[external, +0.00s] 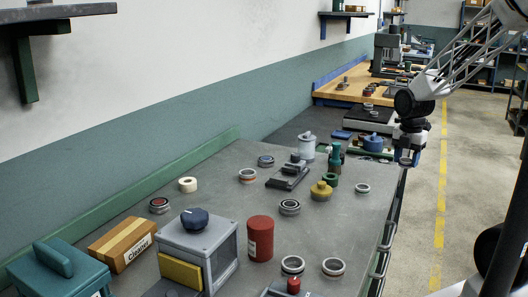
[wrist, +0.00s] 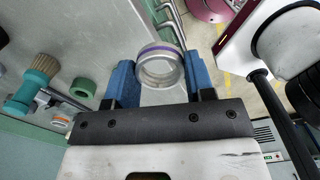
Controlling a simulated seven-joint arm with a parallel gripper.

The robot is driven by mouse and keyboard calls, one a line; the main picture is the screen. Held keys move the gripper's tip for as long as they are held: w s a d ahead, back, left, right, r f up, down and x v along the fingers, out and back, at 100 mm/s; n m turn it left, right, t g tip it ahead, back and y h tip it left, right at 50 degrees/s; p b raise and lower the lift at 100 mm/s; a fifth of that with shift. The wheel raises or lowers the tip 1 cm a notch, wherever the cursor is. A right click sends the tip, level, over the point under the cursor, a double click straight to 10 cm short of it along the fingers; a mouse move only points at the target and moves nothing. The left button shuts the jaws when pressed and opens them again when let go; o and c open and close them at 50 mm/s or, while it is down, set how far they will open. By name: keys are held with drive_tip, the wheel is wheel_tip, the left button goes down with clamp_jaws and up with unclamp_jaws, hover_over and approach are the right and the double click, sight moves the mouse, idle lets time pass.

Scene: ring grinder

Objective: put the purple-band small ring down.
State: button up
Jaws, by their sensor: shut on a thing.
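The purple-band small ring (wrist: 160,70) is a silvery ring with a purple stripe near its upper rim. It sits between the two blue fingers of my gripper (wrist: 159,82) in the wrist view, with its opening facing the camera. In the external view my gripper (external: 408,152) hangs at the bench's far right edge, fingers down, and the ring (external: 406,162) shows small between the fingertips. I cannot tell exactly how high it is above the bench.
The grey bench (external: 340,235) carries several other rings, including one near the right edge (external: 362,188). A yellow knobbed weight (external: 320,190), a green-handled brush (external: 335,158) and a red cylinder (external: 260,238) stand there.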

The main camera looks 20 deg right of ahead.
drive_tip(key=w+a+r+n, duration=0.1)
drive_tip(key=w+a+n, duration=0.15)
drive_tip(key=a, duration=0.85)
drive_tip(key=w+a+r+n, duration=0.1)
drive_tip(key=w+a, duration=0.3)
drive_tip(key=a, duration=0.7)
drive_tip(key=s+a+n, duration=0.2)
drive_tip(key=a+n, duration=0.1)
drive_tip(key=a, duration=1.6)
wheel_tip(320, 180, down, 5)
drive_tip(key=shift+s+a+r, duration=0.1)
drive_tip(key=shift+a, duration=0.05)
drive_tip(key=shift+f, duration=0.45)
drive_tip(key=w+a, duration=0.3)
drive_tip(key=w, duration=0.1)
drive_tip(key=w+a+f, duration=0.1)
drive_tip(key=w+a, duration=0.6)
drive_tip(key=w, duration=0.1)
drive_tip(key=shift+a+f, duration=0.2)
drive_tip(key=shift+a, duration=0.1)
drive_tip(key=shift+f, duration=0.1)
